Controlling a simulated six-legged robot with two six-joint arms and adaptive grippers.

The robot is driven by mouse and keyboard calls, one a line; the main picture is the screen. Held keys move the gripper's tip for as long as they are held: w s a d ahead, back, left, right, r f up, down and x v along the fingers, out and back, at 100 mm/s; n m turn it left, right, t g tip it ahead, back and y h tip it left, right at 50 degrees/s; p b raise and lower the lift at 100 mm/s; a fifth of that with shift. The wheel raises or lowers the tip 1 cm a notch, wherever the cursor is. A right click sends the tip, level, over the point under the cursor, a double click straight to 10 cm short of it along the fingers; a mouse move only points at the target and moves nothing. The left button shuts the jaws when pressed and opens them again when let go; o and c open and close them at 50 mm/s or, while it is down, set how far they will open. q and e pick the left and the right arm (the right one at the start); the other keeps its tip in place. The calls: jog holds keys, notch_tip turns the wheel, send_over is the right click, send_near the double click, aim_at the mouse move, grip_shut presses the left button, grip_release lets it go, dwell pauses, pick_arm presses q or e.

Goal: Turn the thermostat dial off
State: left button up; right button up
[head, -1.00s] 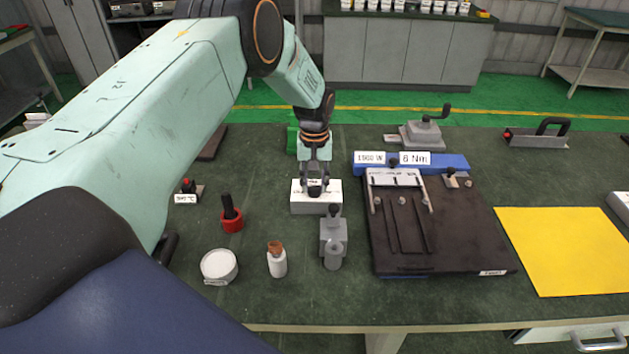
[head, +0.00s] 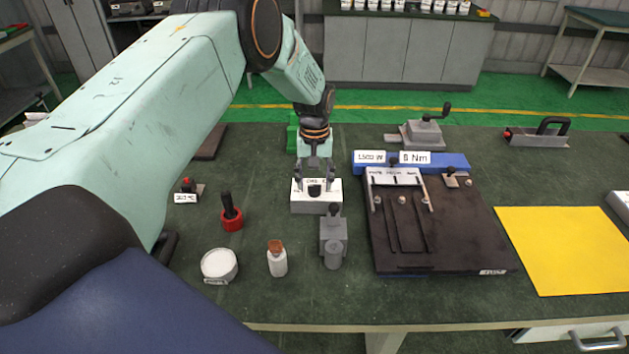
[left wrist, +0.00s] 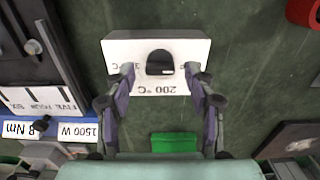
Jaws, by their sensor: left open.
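The thermostat is a white box (head: 316,205) on the green table, with a black dial (head: 314,190) on its top. In the left wrist view the dial (left wrist: 159,63) sits in the middle of the box, and an upside-down "200 °C" label lies on the gripper side of it. My left gripper (head: 314,180) is open just above the box, its fingers spread to either side of the dial. The left wrist view shows the left gripper's fingertips (left wrist: 160,71) apart from the dial. The dial's exact pointing is hard to read. My right gripper is not in view.
A grey fixture (head: 333,236) stands just in front of the box. A dark plate assembly (head: 455,235) lies to the right, then a yellow sheet (head: 562,250). A white bottle (head: 277,262), a round white tub (head: 219,265) and a red-based tool (head: 232,222) stand front left.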

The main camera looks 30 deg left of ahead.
aim_at(314, 185)
pick_arm(q)
notch_tip(314, 185, up, 11)
jog(key=shift+r, duration=0.2)
dwell(0.6)
